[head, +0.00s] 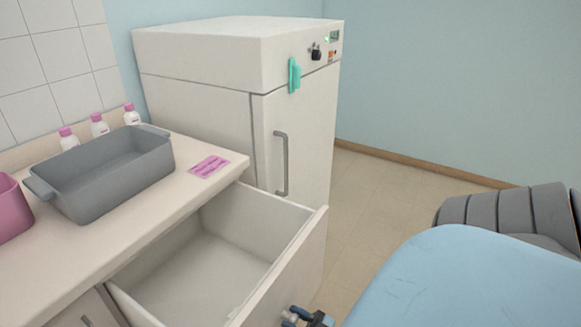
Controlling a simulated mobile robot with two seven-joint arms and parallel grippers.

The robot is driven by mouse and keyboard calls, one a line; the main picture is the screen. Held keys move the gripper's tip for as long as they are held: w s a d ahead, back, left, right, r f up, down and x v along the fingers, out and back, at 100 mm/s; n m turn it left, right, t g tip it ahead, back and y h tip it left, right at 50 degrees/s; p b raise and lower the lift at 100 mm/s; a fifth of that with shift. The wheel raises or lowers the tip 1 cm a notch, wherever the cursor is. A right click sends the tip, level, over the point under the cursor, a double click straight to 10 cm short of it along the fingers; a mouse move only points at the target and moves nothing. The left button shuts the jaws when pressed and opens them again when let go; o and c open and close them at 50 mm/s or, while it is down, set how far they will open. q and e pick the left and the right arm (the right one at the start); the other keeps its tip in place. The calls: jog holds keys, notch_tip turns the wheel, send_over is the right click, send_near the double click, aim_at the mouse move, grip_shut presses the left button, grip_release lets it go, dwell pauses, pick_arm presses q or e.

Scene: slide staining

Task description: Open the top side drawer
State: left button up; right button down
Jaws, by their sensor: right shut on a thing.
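The top side drawer (300,255) is pulled well out from under the counter. Its white inside is visible and looks empty. My right gripper (304,318) is at the bottom edge of the head view, against the drawer's front face. It is shut on the drawer's handle, which is mostly hidden by the fingers and the frame edge. My left gripper is not in view.
The counter (125,225) holds a grey basin (105,185), a pink container (12,212), a pink slide card (209,166) and white bottles with pink caps (99,125). A white cabinet (200,60) with a grey handle stands behind. Floor shows on its right.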

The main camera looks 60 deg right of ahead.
jog(key=c, duration=1.1)
grip_release()
jog(key=shift+o, duration=0.2)
jog(key=v, duration=1.4)
jog(key=shift+w, duration=0.1)
